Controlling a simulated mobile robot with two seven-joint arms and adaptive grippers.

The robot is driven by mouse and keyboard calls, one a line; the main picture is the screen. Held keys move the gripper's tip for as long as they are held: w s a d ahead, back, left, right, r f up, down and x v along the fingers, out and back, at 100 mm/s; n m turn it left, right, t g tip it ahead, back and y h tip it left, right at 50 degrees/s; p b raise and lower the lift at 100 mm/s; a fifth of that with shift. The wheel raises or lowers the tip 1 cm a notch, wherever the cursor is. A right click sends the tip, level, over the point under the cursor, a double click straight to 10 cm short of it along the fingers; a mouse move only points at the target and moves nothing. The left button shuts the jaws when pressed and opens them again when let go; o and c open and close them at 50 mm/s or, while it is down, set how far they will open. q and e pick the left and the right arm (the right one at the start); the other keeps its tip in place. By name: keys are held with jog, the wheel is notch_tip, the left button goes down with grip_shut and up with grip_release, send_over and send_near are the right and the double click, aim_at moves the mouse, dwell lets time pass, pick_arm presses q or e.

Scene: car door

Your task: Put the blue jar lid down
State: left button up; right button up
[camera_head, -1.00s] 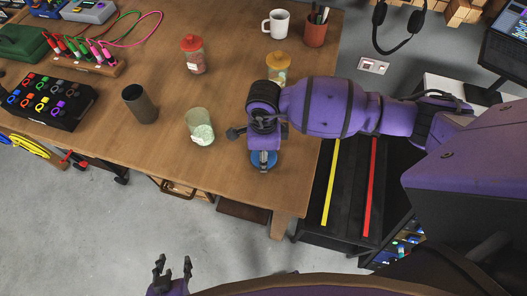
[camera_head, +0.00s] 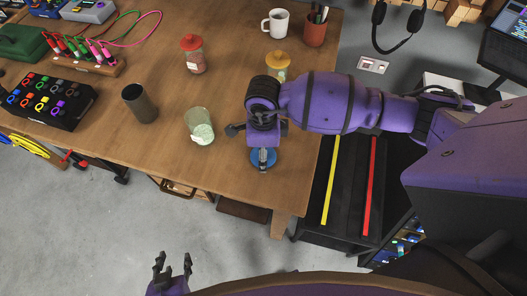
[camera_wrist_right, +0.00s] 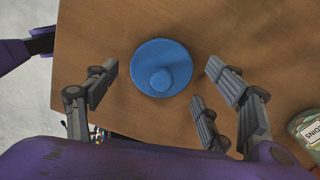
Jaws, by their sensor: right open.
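The blue jar lid (camera_head: 264,158) lies on the wooden table (camera_head: 215,170) near its front right corner. In the right wrist view the round lid (camera_wrist_right: 162,68), with a knob on top, lies knob-up and flat on the wood. My right gripper (camera_head: 264,150) is over the lid; in its wrist view the fingers are spread around the lid, with visible gaps. A jar with no lid on it and pale green contents (camera_head: 199,127) stands to the left of the lid. My left gripper (camera_head: 172,265) is open and empty, low in the head view, away from the table.
A red-lidded jar (camera_head: 193,55) and a yellow-lidded jar (camera_head: 278,66) stand farther back. A dark cup (camera_head: 139,103), a white mug (camera_head: 276,23) and a pen holder (camera_head: 314,30) are also on the table. The table edge is close in front of the lid.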

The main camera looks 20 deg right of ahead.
notch_tip(320, 180, up, 11)
dwell(0.3)
dwell(0.4)
